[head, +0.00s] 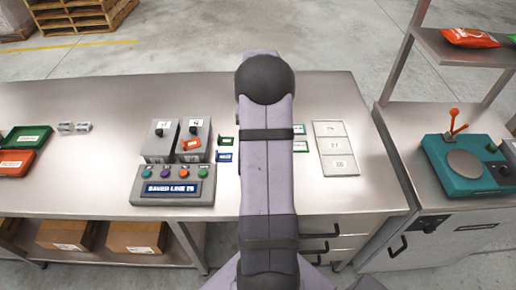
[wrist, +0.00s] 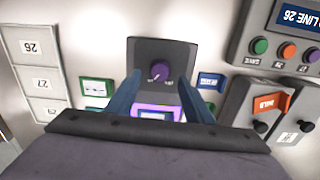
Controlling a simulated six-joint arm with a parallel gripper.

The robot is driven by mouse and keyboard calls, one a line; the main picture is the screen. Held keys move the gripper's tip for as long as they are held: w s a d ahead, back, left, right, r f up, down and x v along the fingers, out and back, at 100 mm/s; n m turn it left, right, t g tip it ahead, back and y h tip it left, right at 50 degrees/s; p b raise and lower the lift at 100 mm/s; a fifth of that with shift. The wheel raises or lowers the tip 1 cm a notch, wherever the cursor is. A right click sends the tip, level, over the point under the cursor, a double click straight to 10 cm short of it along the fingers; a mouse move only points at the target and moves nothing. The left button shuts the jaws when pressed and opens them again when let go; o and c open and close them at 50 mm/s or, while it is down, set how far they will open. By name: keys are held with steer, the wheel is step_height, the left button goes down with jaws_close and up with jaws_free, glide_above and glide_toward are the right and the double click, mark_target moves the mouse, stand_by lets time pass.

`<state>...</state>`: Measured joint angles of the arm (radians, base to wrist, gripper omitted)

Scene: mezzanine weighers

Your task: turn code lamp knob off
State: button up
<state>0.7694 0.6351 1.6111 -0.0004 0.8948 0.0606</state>
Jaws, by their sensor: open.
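A purple knob (wrist: 159,71) sits on a dark box (wrist: 178,50) in the wrist view. Small marks flank the knob, too small to read. A purple-framed tag (wrist: 156,113) lies in front of the box. My gripper (wrist: 159,80) is open, with its two blue fingers on either side of the knob and apart from it. Whether the fingers are level with the knob or above it, I cannot tell. In the head view my arm hides the knob, its box and my gripper.
A button panel (head: 172,196) with a lit display stands left of my arm, with two grey switch boxes (head: 160,151) behind it. Small framed tags lie around. A numbered plate (head: 337,168) lies to the right. The bench's back right is clear.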

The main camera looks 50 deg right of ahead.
steer(key=shift+f+p, duration=0.6)
steer(key=shift+f, duration=1.6)
steer(key=c, duration=1)
